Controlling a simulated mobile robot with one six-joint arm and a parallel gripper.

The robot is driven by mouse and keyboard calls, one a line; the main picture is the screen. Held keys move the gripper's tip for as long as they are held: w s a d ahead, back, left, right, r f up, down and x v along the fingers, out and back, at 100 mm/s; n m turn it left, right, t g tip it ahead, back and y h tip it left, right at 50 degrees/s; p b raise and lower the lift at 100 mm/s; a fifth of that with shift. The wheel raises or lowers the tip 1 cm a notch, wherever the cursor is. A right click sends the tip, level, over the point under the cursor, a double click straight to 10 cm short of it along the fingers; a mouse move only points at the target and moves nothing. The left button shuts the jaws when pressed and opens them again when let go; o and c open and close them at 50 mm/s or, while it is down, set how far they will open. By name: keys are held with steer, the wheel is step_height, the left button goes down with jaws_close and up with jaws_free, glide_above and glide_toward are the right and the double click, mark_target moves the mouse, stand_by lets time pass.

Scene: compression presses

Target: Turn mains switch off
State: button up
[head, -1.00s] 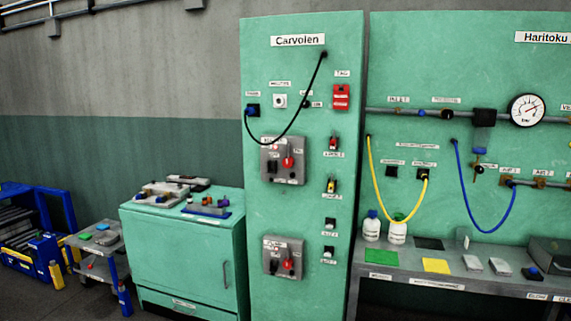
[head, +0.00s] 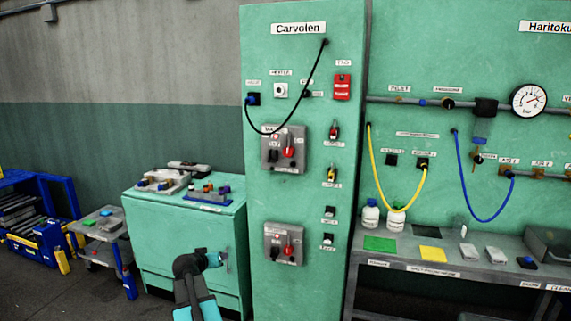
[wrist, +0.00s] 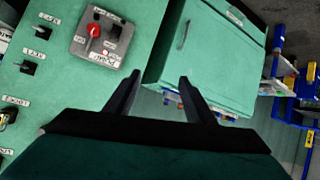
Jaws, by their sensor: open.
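The tall green Carvolen panel (head: 261,195) carries two grey switch boxes, each with a red rotary knob and a dark switch. The upper box (head: 270,160) has a small label that seems to begin with "MA"; its red knob (head: 289,152) faces out. The lower box (head: 270,256) has a red knob (head: 288,250); this box also shows in the wrist view (wrist: 80,48), upside down. My gripper (head: 221,258) is low, left of the lower box, in front of the green cabinet. In the wrist view its two fingers (wrist: 160,76) are apart and empty.
The green cabinet (head: 180,240) with items on top stands left of the panel. A black cable (head: 296,118) hangs across the panel above the upper box. A red tag box (head: 342,87) is at the upper right. A trolley (head: 98,222) stands far left.

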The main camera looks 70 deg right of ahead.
steer(key=s+d+r+m+h, duration=0.1)
steer(key=s+d+r, duration=0.25)
steer(key=r, duration=0.25)
steer(key=s+d+r+m+h+p, duration=0.1)
steer(key=s+d+r, duration=0.1)
steer(key=d+r, duration=0.3)
steer(key=s+d+r+m+h, duration=0.1)
steer(key=s+d+r+h, duration=0.15)
steer(key=r, duration=0.55)
steer(key=m+g+h, duration=0.2)
glide_toward(288, 152)
steer(key=a, duration=0.6)
steer(key=shift+s+d+p, duration=0.2)
steer(key=shift+p, duration=0.2)
steer(key=shift+w+d+r+p, duration=0.15)
steer(key=shift+d+p, duration=0.95)
steer(key=shift+d, duration=1.9)
steer(key=shift+w+d+f+p, duration=0.2)
steer(key=shift+d+p, duration=0.85)
steer(key=shift+d, duration=2.85)
steer(key=shift+c, duration=0.2)
